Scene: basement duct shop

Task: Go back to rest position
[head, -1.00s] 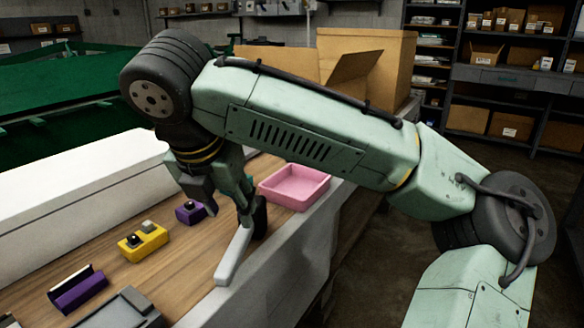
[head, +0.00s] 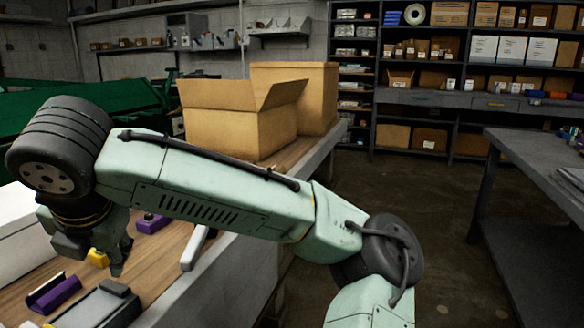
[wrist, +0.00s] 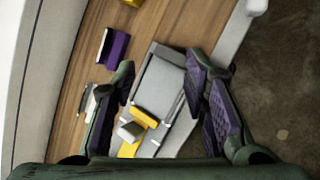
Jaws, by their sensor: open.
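My gripper (head: 118,262) hangs at the end of my arm over the near left part of the workbench in the head view. In the wrist view my gripper (wrist: 168,72) has its fingers wide apart with purple pads, and nothing is held between them. Below and beyond the fingers lie a grey flat-lidded case (wrist: 160,85) and a yellow block (wrist: 145,117). The case also shows at the lower left of the head view (head: 95,308). My arm hides part of the bench top.
A purple holder (head: 54,294), another purple piece (head: 152,223) and a pale grey bar (head: 194,248) are on the bench. Cardboard boxes (head: 240,132) stand at its far end. A dark table (head: 535,155) is at the right, with open floor (head: 420,220) between.

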